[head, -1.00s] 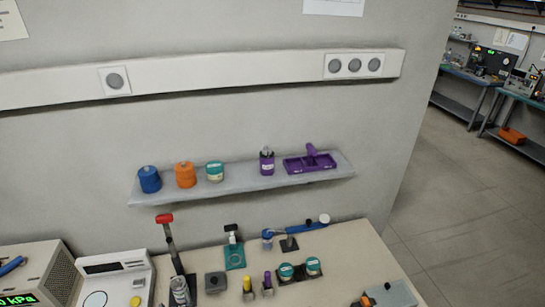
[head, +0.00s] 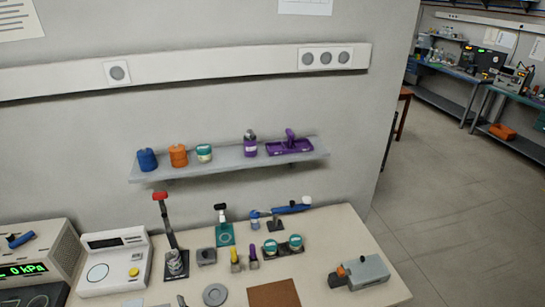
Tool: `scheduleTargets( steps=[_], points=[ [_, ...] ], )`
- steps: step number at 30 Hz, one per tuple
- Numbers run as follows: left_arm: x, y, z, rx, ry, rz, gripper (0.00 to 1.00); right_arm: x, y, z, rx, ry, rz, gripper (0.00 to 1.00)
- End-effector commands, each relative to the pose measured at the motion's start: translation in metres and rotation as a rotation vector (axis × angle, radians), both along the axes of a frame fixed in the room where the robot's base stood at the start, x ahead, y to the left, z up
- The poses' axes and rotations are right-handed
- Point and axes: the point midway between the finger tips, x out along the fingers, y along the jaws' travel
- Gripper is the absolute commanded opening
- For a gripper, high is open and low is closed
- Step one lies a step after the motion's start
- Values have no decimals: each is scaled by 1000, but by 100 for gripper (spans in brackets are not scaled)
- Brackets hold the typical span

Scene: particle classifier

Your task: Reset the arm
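Neither of my grippers or arms shows in the head view. A blue-handled tool (head: 293,209) lies on a dark stand at the back of the bench. I cannot tell which of these, if any, the task concerns.
A white scale (head: 113,262) and a kPa display unit (head: 30,262) stand at left. A wall shelf (head: 228,162) holds several containers and a purple tray (head: 290,147). A grey device (head: 360,272) sits at the bench's right, near a brown mat (head: 274,296). Open floor lies right.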

Motion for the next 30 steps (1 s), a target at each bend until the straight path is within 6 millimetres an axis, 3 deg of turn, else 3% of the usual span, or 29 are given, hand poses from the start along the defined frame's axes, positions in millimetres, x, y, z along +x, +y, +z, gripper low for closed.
scheduleTargets(
  steps=[8, 14, 21, 30],
  points=[
    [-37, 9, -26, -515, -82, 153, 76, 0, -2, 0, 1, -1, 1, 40],
    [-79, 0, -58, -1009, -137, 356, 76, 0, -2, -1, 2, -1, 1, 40],
    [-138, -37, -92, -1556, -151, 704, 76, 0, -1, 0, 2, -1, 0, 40],
    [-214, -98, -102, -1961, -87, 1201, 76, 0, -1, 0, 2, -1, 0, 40]
  ],
)
